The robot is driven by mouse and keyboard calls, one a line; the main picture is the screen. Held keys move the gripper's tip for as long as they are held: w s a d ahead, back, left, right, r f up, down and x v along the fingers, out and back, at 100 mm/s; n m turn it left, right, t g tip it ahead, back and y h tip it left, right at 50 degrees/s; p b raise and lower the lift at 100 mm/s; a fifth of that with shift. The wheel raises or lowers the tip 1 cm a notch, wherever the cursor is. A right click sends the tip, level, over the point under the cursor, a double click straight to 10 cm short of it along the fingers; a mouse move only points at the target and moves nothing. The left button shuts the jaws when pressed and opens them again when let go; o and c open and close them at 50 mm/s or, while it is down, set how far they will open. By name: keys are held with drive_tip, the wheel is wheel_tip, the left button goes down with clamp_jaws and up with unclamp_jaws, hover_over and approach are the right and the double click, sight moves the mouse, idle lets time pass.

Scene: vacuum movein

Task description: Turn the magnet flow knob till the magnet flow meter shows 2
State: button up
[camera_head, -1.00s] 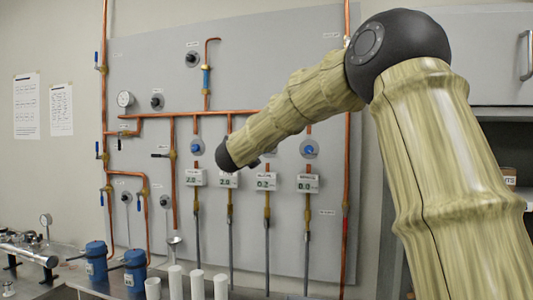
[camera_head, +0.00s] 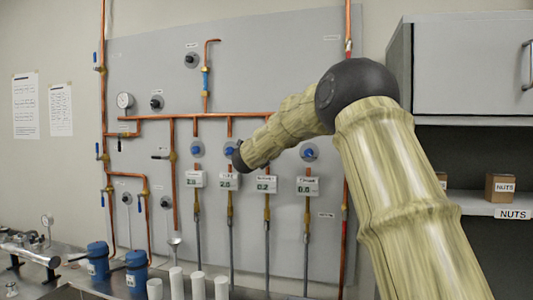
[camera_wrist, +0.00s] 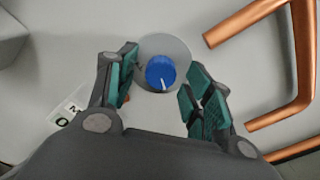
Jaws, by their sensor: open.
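In the wrist view, a blue knob (camera_wrist: 161,72) with a white pointer line sits on a round grey disc, between the fingertips of my open gripper (camera_wrist: 158,80). The fingers stand either side of it; I cannot tell whether they touch. A white label (camera_wrist: 66,112) is partly seen at lower left. In the head view my arm hides the third knob's place and my gripper. Four meters stand in a row; the third meter (camera_head: 266,184) appears to read 0.2 and the fourth (camera_head: 308,186) 0.0. Their names are too small to read surely.
Three other blue knobs show: far left (camera_head: 196,149), second (camera_head: 229,150) and right (camera_head: 309,152). Copper pipes (camera_wrist: 302,50) run close to the right of my gripper. Blue canisters (camera_head: 136,270) and white cylinders (camera_head: 176,282) stand below; a shelf (camera_head: 470,202) is at right.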

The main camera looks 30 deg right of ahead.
drive_tip(key=c, duration=1)
drive_tip(key=shift+n, duration=0.3)
drive_tip(key=n+p, duration=0.1)
drive_tip(key=n, duration=0.3)
drive_tip(key=shift+r, duration=0.1)
drive_tip(key=n+p, duration=0.2)
drive_tip(key=n, duration=0.3)
drive_tip(key=n+p, duration=0.3)
drive_tip(key=n, duration=0.2)
drive_tip(key=shift+r+p, duration=0.1)
drive_tip(key=shift+p, duration=0.25)
drive_tip(key=shift+n+p, duration=0.9)
drive_tip(key=shift+n, duration=0.7)
drive_tip(key=shift+f, duration=0.2)
